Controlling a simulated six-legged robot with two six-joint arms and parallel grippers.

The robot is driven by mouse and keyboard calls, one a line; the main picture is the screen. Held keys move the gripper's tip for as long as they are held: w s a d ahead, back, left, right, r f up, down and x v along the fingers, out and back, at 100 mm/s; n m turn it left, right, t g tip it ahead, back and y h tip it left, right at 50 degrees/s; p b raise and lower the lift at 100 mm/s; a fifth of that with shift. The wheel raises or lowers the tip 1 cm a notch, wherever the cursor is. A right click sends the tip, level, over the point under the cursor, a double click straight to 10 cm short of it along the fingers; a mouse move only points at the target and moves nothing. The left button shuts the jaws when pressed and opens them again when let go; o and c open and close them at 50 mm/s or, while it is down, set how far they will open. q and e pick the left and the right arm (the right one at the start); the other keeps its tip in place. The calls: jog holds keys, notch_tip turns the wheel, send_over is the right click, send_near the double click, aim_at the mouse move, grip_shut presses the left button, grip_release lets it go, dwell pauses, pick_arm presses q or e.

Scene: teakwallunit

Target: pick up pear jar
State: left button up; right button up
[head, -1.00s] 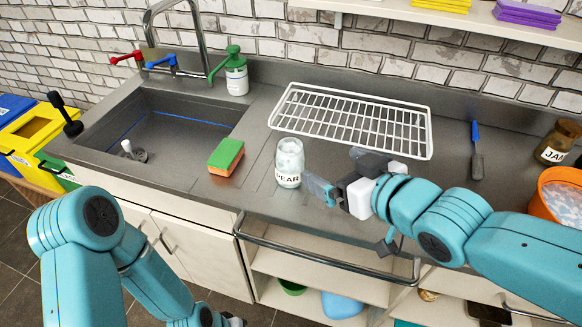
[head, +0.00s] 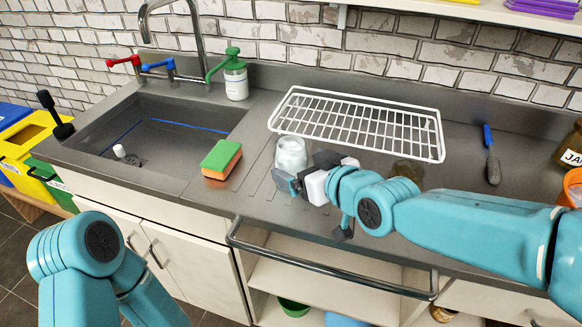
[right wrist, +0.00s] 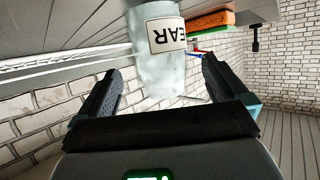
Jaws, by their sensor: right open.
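The pear jar (head: 291,152) is a clear, whitish glass jar standing upright on the counter, right of the sponge.
A green and orange sponge (head: 221,160) lies left of the jar, beside the sink (head: 110,118). A white wire rack (head: 358,122) lies behind. A green-topped soap bottle (head: 236,80) stands at the back. A blue-handled tool (head: 491,155) lies right. A rail (head: 330,264) runs along the front.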

jog(key=x, duration=0.5)
jog(key=shift+w+a, duration=0.1)
jog(key=shift+w, duration=0.05)
jog(key=shift+r, duration=0.1)
jog(key=c, duration=1.1)
